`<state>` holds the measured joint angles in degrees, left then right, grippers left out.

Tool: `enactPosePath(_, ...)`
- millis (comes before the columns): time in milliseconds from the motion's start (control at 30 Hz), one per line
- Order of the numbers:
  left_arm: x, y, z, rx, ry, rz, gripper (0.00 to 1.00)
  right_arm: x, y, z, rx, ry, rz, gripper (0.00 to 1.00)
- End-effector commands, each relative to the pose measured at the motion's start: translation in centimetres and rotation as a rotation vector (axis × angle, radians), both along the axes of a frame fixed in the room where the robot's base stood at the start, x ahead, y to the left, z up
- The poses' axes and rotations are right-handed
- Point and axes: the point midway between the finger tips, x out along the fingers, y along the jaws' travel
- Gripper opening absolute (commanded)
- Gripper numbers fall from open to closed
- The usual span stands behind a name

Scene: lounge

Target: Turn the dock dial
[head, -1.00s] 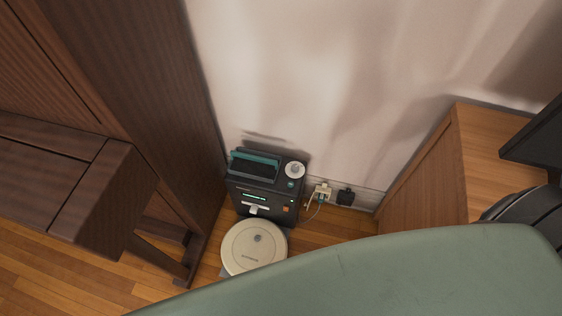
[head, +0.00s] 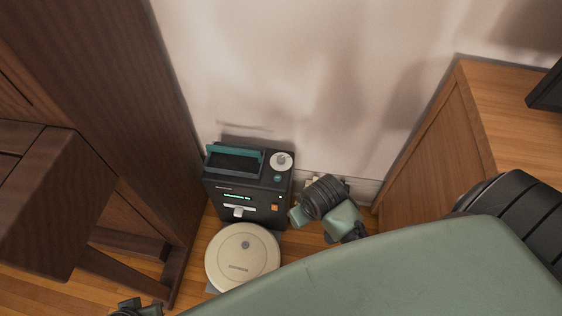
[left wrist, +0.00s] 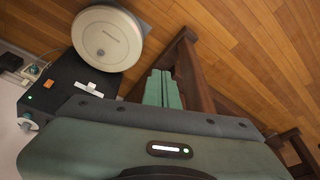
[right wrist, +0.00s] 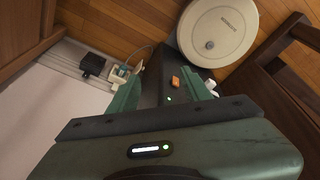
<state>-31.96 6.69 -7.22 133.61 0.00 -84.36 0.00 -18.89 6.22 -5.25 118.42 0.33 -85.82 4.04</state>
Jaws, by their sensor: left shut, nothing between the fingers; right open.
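The dock (head: 228,203) is a dark box with a teal handle, standing on the floor against the wall. Its white round dial (head: 281,160) is on the top right and is clear in the head view. My right gripper (right wrist: 163,92) is open and empty; in its wrist view the dock's front with an orange button (right wrist: 174,82) shows between and beyond the fingers, and the dial is out of sight there. My left gripper (left wrist: 160,90) is shut and empty, off to the side of the dock (left wrist: 66,84), near a dark wooden leg.
A round cream robot vacuum (head: 243,262) sits in front of the dock. A dark wooden cabinet (head: 120,95) and bench stand left, a lighter wooden cabinet (head: 425,165) right. A wall socket with plugs (right wrist: 120,75) is beside the dock.

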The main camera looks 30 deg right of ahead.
Motion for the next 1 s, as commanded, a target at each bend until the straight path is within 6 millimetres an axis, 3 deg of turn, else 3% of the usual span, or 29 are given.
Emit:
enactPosePath(33, -0.2, 0.0, 0.2, 0.000, -0.008, 0.000, 0.00, 1.7, -0.5, -0.5, -0.004, -0.001, -0.028, 0.49)
enactPosePath(167, -0.6, 0.1, 1.5, 0.000, -0.012, 0.001, 0.00, 5.2, -1.9, -0.8, -0.006, 0.026, -0.105, 0.49)
enactPosePath(367, -0.9, 0.2, 2.4, -0.001, -0.017, 0.002, 0.00, 12.0, -3.8, -1.0, 0.007, 0.082, -0.249, 0.49)
enactPosePath(500, -1.0, 0.2, 2.6, -0.001, -0.018, 0.002, 0.00, 17.8, -4.9, 0.0, 0.038, 0.137, -0.369, 0.49)
enactPosePath(600, -1.0, 0.2, 2.6, -0.001, -0.018, 0.002, 0.00, 20.9, -5.1, 1.2, 0.065, 0.175, -0.438, 0.49)
enactPosePath(700, -1.0, 0.2, 2.6, -0.001, -0.018, 0.002, 0.00, 22.8, -5.1, 2.2, 0.084, 0.204, -0.481, 0.49)
enactPosePath(833, -1.0, 0.2, 2.5, -0.001, -0.018, 0.002, 0.00, 23.9, -5.1, 2.7, 0.096, 0.221, -0.507, 0.49)
enactPosePath(1000, -1.0, 0.2, 1.6, -0.001, -0.018, 0.002, 0.00, 23.9, -5.0, 0.9, 0.098, 0.225, -0.510, 0.49)
